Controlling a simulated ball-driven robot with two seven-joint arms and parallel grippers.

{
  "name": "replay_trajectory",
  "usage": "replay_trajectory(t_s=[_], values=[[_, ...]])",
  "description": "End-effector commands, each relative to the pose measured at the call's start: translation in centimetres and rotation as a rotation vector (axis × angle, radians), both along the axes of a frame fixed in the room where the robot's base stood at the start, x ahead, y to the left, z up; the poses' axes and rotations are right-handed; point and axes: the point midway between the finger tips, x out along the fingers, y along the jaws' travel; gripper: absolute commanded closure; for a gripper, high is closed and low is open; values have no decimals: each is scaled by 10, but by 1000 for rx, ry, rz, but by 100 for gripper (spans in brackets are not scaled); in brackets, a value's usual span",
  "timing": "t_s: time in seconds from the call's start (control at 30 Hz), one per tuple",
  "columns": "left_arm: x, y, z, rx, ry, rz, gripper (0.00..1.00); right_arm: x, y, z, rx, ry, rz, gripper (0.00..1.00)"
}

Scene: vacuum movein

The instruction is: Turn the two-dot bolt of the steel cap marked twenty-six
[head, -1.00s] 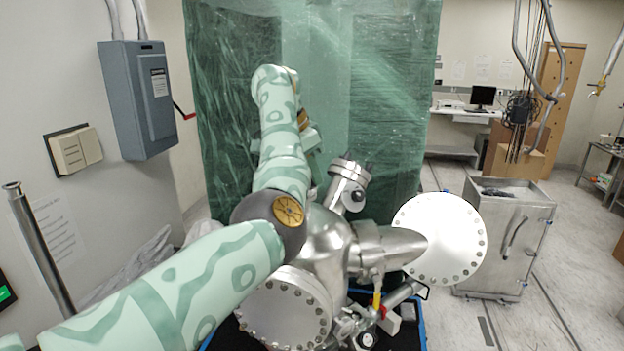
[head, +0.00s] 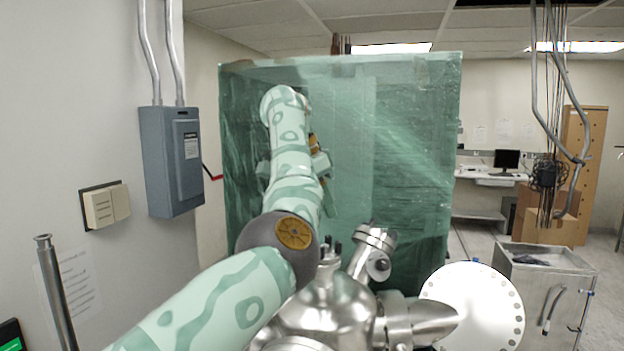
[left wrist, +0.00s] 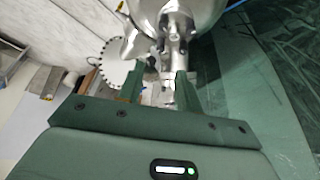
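The steel vacuum chamber (head: 322,310) stands low in the middle of the head view. An angled port with a bolted steel cap (head: 377,237) rises from it, and dark bolt ends show on a shorter port (head: 330,252) beside it. No number or dot marks are readable. My left gripper (head: 331,205) is partly hidden behind my own arm, above and behind the chamber. In the left wrist view its two green fingers (left wrist: 157,88) are apart, with steel fittings of the chamber (left wrist: 177,45) beyond them and nothing clearly held. My right gripper is not visible.
A large round white flange (head: 475,308) stands at the chamber's right. A grey electrical box (head: 170,160) is on the left wall. A steel cart (head: 545,295) stands at right.

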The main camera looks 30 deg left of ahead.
Motion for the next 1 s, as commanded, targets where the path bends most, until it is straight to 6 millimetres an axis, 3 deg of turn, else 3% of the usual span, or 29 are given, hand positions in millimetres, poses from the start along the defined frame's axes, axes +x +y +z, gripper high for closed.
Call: replay_trajectory(t_s=[0.1,0.3,0.77,0.87,0.97,1.0], values=[[-9,7,29,-2,-3,-1,65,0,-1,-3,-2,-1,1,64],[-19,14,60,0,0,-1,65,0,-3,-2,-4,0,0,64],[-23,19,66,7,4,0,65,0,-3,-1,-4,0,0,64],[-25,46,47,82,34,4,65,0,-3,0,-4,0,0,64],[-44,116,5,288,139,-9,65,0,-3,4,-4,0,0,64],[-62,155,-14,405,222,-27,65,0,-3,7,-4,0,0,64]])
